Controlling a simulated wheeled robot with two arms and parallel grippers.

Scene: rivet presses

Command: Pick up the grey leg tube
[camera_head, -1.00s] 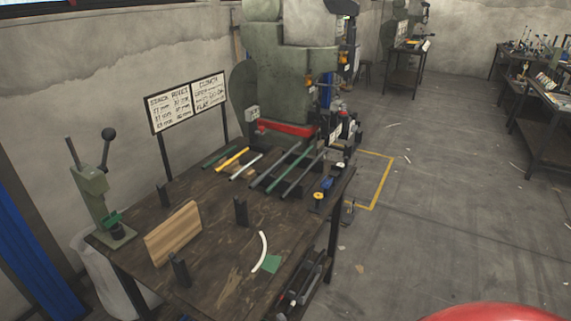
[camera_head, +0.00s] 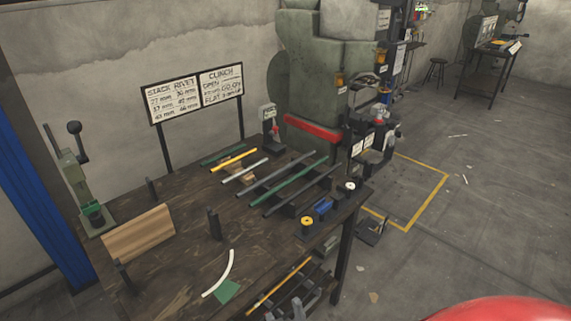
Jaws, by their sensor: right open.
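Several tubes lie side by side on the dark workbench (camera_head: 180,275). Among them are a short light grey tube (camera_head: 245,171), a long dark grey tube (camera_head: 275,175), a long green tube (camera_head: 301,185) and another dark grey tube (camera_head: 294,193) nearer the bench's right edge. I cannot tell which grey one is the leg tube. My left gripper is not in view.
A yellow tube (camera_head: 234,159) and a short dark green tube (camera_head: 222,154) lie behind. A lever press (camera_head: 77,185), wooden block (camera_head: 139,232) and black posts (camera_head: 213,224) stand on the left. A large green press (camera_head: 308,75) stands behind.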

